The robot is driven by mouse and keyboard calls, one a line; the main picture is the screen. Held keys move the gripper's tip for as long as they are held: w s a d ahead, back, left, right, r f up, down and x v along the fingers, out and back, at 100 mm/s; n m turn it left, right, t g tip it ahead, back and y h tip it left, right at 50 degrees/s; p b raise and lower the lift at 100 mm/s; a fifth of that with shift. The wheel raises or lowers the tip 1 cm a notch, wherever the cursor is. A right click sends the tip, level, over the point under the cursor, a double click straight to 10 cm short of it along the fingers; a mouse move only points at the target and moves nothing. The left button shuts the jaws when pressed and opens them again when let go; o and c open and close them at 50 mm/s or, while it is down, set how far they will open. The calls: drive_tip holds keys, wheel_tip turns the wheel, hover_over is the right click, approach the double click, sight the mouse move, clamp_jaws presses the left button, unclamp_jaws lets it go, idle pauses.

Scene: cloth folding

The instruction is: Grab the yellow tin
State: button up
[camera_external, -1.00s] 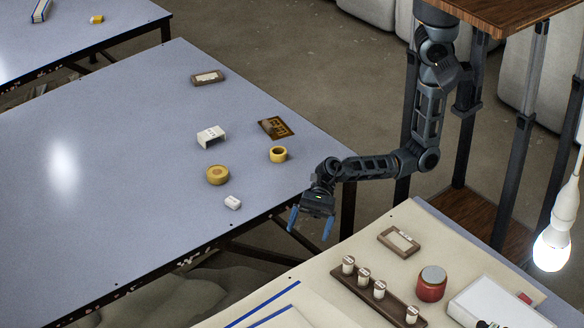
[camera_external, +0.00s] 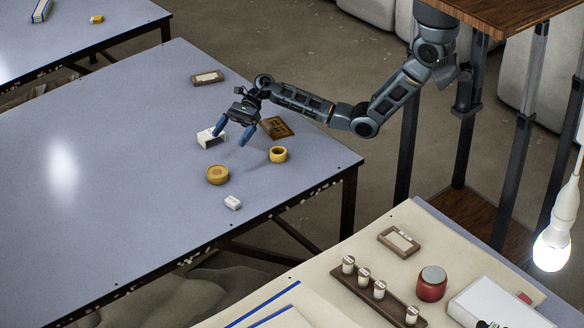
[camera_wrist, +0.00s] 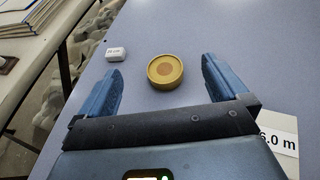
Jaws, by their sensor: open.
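The yellow tin (camera_external: 217,175) is round and low, with a darker disc on its lid. It stands on the blue-grey table (camera_external: 110,190). In the wrist view the tin (camera_wrist: 165,71) shows ahead of my fingers, between their lines. My gripper (camera_external: 232,137) is open and empty above the table, behind the tin and a little to its right, with its two blue fingers pointing down. In the wrist view my gripper (camera_wrist: 163,85) shows a finger on each side, both apart from the tin.
A white bracket-like block (camera_external: 207,138) stands beside my left finger. A yellow ring, likely tape (camera_external: 278,154), a brown grid card (camera_external: 276,127), a small white block (camera_external: 233,202) and a framed label (camera_external: 207,78) lie around. The table's left part is clear.

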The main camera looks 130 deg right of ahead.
approach(219, 170)
drive_tip(key=shift+x, duration=4.65)
drive_tip(key=shift+c, duration=0.4)
drive_tip(key=c, duration=1.2)
